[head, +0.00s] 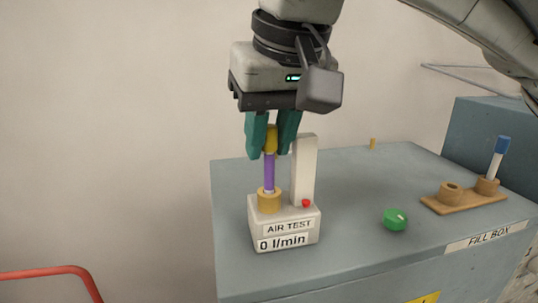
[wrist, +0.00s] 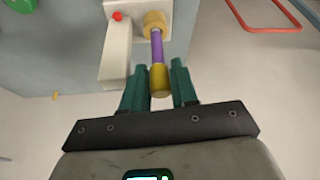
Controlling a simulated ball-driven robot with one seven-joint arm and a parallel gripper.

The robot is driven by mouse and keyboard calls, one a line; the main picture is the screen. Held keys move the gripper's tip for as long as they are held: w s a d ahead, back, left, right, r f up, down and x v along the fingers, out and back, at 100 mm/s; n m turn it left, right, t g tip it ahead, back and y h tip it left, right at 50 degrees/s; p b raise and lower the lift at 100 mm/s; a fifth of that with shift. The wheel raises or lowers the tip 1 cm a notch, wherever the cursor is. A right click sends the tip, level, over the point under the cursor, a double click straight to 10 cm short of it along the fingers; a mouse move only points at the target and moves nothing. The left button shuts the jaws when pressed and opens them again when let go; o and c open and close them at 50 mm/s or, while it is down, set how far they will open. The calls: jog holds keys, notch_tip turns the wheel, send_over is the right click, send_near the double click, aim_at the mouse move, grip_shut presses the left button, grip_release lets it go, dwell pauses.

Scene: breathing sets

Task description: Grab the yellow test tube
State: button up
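A tube with a purple body and a yellow cap (head: 270,139) stands upright in the tan socket (head: 269,201) of a white air-test device (head: 284,225). Its yellow cap (wrist: 160,80) also shows in the wrist view. My gripper (head: 271,152) points down from above, with one teal finger on each side of the cap. In the wrist view, narrow gaps show between the fingers (wrist: 160,88) and the cap, so it looks open around the cap. The tube is still seated in the socket.
A white column (head: 304,170) with a red button (head: 306,203) rises close beside the tube. A green knob (head: 395,219) and a wooden rack (head: 464,202) holding a blue-capped white tube (head: 499,156) are to the right on the blue-grey box top (head: 345,230).

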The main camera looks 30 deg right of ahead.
jog(key=shift+c, duration=0.3)
grip_shut()
jog(key=shift+r, duration=0.1)
